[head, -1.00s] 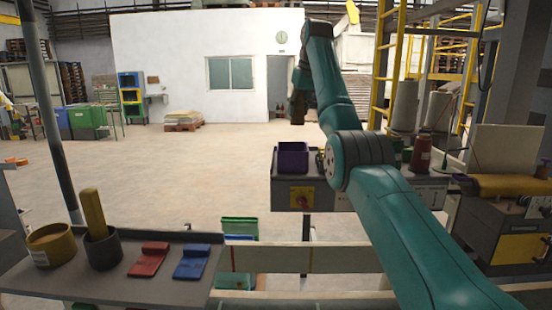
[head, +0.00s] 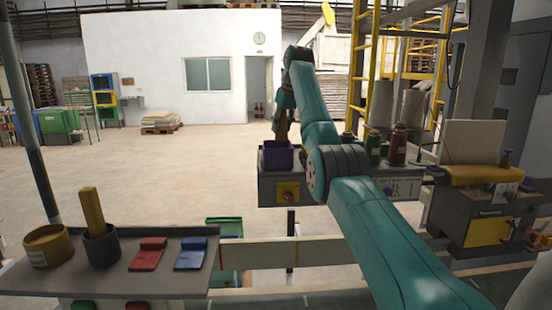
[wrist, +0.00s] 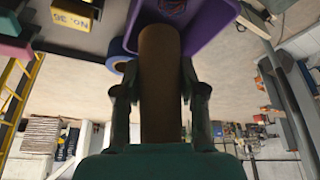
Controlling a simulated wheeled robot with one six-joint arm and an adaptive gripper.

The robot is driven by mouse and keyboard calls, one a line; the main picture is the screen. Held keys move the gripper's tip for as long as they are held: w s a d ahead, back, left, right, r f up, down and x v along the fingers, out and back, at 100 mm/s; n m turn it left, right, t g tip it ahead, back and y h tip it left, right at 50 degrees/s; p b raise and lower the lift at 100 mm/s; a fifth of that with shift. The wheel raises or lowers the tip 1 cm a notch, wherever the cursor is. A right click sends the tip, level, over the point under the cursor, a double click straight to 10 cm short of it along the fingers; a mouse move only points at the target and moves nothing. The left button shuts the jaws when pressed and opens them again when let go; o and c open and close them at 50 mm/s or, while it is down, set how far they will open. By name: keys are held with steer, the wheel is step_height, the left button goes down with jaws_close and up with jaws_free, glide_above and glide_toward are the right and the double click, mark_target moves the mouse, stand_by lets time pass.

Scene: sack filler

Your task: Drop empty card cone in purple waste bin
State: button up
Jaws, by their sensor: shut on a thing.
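My gripper (wrist: 160,92) is shut on the brown card cone (wrist: 160,60), with one finger on each side of it in the wrist view. The purple waste bin (wrist: 218,14) is at the top of the wrist view, and the cone's far end overlaps it. Something round and reddish shows inside the bin. In the head view the purple bin (head: 278,156) stands on the left end of a grey bench. My gripper (head: 284,104) and the cone (head: 281,128) are above it, with the cone pointing down. I cannot tell whether the cone's end is inside the rim.
Beside the bin, a blue roll (wrist: 122,47) shows in the wrist view. A red spool (head: 398,146) stands farther right on the bench. A grey shelf (head: 130,285) at front left holds pots and red and blue tools. Open floor lies behind the bench.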

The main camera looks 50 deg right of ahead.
steer(key=o, duration=0.9)
steer(key=shift+o, duration=0.2)
steer(key=shift+r, duration=0.1)
steer(key=v, duration=1.1)
steer(key=shift+a+r, duration=0.15)
steer(key=shift+r, duration=0.2)
steer(key=shift+s, duration=0.15)
steer(key=shift+s, duration=0.1)
